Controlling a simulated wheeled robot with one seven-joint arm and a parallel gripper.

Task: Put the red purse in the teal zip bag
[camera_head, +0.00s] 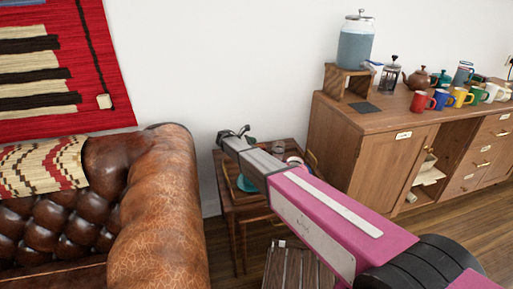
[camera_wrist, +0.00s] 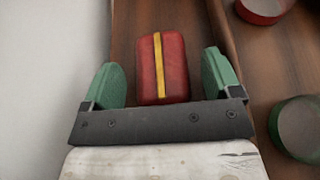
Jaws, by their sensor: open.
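The red purse (camera_wrist: 162,70), with a yellow stripe down its middle, lies on a brown wooden surface in the wrist view. My gripper (camera_wrist: 161,77) is open, with one green finger on each side of the purse. Gaps show between the fingers and the purse. In the head view my gripper (camera_head: 234,134) is over the small wooden side table, and the purse cannot be made out there. A teal item (camera_head: 246,184) shows on that table, partly hidden by my arm; I cannot tell whether it is the zip bag.
The side table (camera_head: 236,205) stands between a brown leather sofa (camera_head: 165,215) and a wooden cabinet (camera_head: 365,150) with several mugs and a drink dispenser (camera_head: 356,42). In the wrist view a red round item (camera_wrist: 262,12) and a green round item (camera_wrist: 298,128) lie to the right.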

